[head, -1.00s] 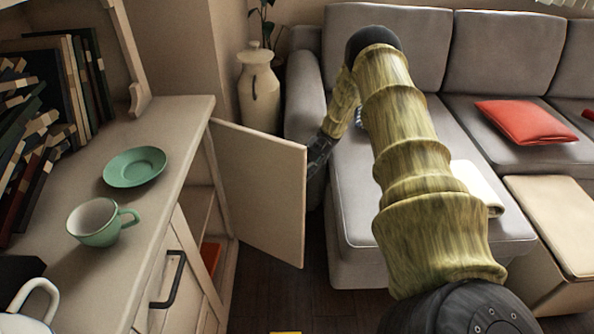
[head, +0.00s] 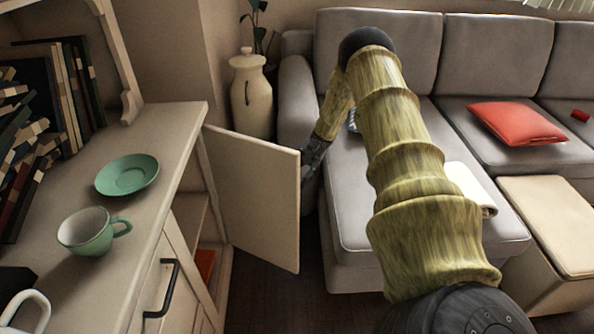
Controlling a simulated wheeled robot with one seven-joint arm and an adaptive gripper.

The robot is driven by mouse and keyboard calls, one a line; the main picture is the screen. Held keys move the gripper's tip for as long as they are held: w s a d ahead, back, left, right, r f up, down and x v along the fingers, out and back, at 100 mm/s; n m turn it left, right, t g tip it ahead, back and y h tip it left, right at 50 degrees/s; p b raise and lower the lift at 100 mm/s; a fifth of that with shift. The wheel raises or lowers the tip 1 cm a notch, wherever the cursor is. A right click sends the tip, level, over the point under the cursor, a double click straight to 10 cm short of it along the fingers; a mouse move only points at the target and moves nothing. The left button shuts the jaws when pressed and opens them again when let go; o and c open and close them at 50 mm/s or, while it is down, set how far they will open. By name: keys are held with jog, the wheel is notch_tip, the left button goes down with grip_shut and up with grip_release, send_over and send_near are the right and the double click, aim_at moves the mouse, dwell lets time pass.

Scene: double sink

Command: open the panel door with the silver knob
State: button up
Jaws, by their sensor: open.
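The pale panel door (head: 255,200) of the low cabinet stands swung open, jutting out from the cabinet front toward the sofa. Its plain face shows; no silver knob is visible in this view, and the door's other face is hidden. My gripper (head: 308,166) is small and dark, at the door's free edge, partly behind it. Its fingers are hard to make out. It is open, and I cannot tell whether it touches the door.
The cabinet top (head: 165,165) holds a green saucer (head: 127,174), a green cup (head: 88,233) and books. A drawer with a black handle (head: 168,285) is below. A grey sofa (head: 355,235) stands close beyond the door. A cream jar (head: 250,100) stands behind it.

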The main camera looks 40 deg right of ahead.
jog(key=shift+r, duration=4.5)
